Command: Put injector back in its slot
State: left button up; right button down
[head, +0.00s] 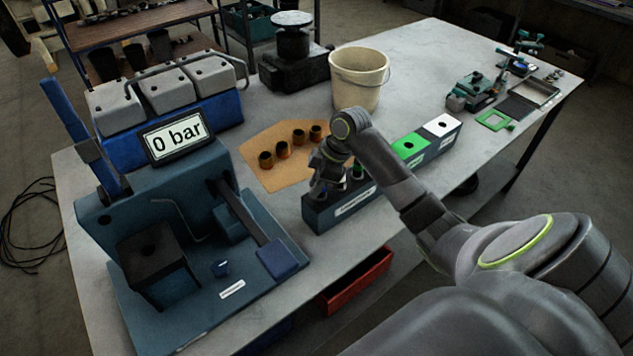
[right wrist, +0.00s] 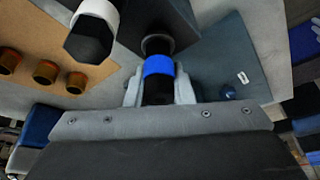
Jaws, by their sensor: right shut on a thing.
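My right gripper (head: 322,188) is over the near left end of the long blue-grey slot rack (head: 345,213). In the right wrist view it is shut on an injector (right wrist: 158,68), dark with a blue band, with its fingers on both sides. The rack's dark top shows beyond the injector; whether the tip is inside a slot or above it, I cannot tell. A white-banded injector with a black hex head (right wrist: 92,32) stands beside it. My left gripper is not in view.
Farther along the rack are a green plate (head: 410,146) and a white plate (head: 440,125). Several brass-coloured cups stand on a brown mat (head: 262,146). A test stand reading 0 bar (head: 178,135) is at left, a bucket (head: 358,82) behind.

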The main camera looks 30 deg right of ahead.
jog(key=shift+f, duration=0.2)
dwell(0.3)
jog(key=shift+p, duration=0.3)
jog(key=c, duration=1.2)
grip_release()
jog(key=shift+o, duration=0.5)
jog(key=o, duration=0.3)
jog(key=shift+o, duration=0.2)
